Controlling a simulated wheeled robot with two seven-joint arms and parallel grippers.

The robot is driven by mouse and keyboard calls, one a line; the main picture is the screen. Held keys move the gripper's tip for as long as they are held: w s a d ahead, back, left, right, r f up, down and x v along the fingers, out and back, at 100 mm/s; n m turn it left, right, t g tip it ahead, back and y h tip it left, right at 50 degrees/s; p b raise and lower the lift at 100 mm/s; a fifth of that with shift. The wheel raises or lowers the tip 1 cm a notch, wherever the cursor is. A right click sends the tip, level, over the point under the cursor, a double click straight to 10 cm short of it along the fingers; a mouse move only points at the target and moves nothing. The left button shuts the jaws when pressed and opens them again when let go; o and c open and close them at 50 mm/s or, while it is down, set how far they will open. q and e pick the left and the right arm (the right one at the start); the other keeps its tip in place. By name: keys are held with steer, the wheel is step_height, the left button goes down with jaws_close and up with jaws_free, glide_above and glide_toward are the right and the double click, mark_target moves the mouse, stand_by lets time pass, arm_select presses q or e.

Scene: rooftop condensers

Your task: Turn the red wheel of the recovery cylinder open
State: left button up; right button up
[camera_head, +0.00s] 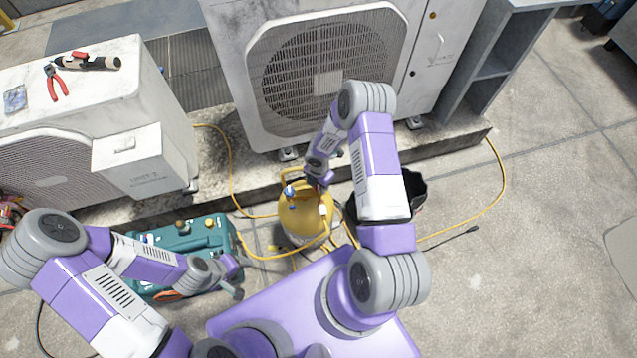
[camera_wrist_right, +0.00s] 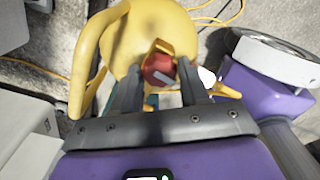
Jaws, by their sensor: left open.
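The yellow recovery cylinder (camera_head: 300,222) stands on the ground in the middle of the head view, with a blue fitting on top. In the right wrist view, its red wheel (camera_wrist_right: 158,68) sits between the two dark fingers of my right gripper (camera_wrist_right: 160,76). The fingers are close on both sides of the wheel; whether they press on it I cannot tell. In the head view my right gripper (camera_head: 318,184) is at the cylinder's top and hides the wheel. My left gripper (camera_head: 238,282) is open and empty, by the right end of the teal machine.
The teal machine (camera_head: 205,238) stands left of the cylinder, and a black bucket (camera_head: 415,187) is behind my right arm. Yellow hoses (camera_head: 232,170) run across the ground. A large condenser (camera_head: 325,75) stands behind. Pliers (camera_head: 55,82) lie on the left unit. Open concrete lies right.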

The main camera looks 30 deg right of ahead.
steer(key=o, duration=0.3)
steer(key=shift+r, duration=0.15)
step_height(320, 180, up, 7)
steer(key=p, duration=0.3)
steer(key=shift+r, duration=0.2)
steer(key=shift+a, duration=0.1)
